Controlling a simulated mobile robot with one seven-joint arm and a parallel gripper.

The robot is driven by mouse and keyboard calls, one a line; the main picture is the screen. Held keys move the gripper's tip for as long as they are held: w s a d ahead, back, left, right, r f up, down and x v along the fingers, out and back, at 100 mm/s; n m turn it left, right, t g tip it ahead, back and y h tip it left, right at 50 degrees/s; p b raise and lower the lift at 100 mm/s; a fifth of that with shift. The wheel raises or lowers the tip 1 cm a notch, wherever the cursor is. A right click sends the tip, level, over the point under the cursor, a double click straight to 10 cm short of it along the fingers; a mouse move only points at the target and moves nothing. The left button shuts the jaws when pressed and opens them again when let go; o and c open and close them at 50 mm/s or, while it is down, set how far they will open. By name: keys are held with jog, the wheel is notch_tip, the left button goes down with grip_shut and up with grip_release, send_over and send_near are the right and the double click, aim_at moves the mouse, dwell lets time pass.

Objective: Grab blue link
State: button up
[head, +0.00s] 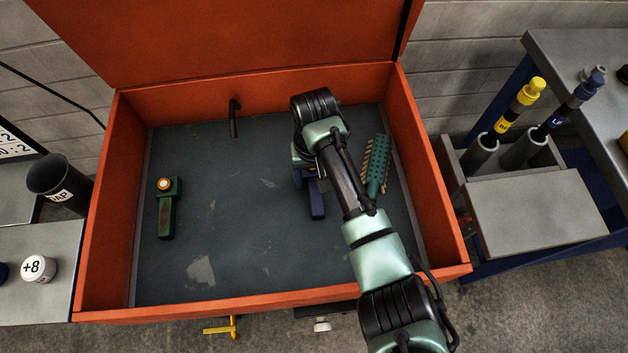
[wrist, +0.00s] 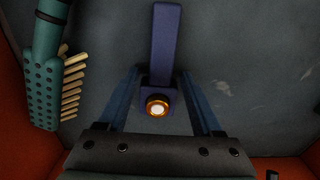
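The blue link (head: 316,203) lies on the floor of the orange box, partly hidden by my arm in the head view. In the wrist view the blue link (wrist: 166,45) is a long bar with a square block at its near end, which carries a brass ring with a white centre. My gripper (wrist: 160,73) is open. Its two blue fingers stand on either side of the link near the block, with narrow gaps visible. I cannot tell the height of the fingertips over the floor. In the head view my gripper is mostly hidden under my wrist.
A green link (head: 167,215) lies at the box's left. A teal brush (head: 376,165) with tan bristles lies right of the blue link. The orange box (head: 455,225) has raised walls and an open lid (head: 220,40). The floor's middle left is clear.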

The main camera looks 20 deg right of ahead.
grip_shut()
jog(key=shift+r, duration=0.1)
dwell(1.1)
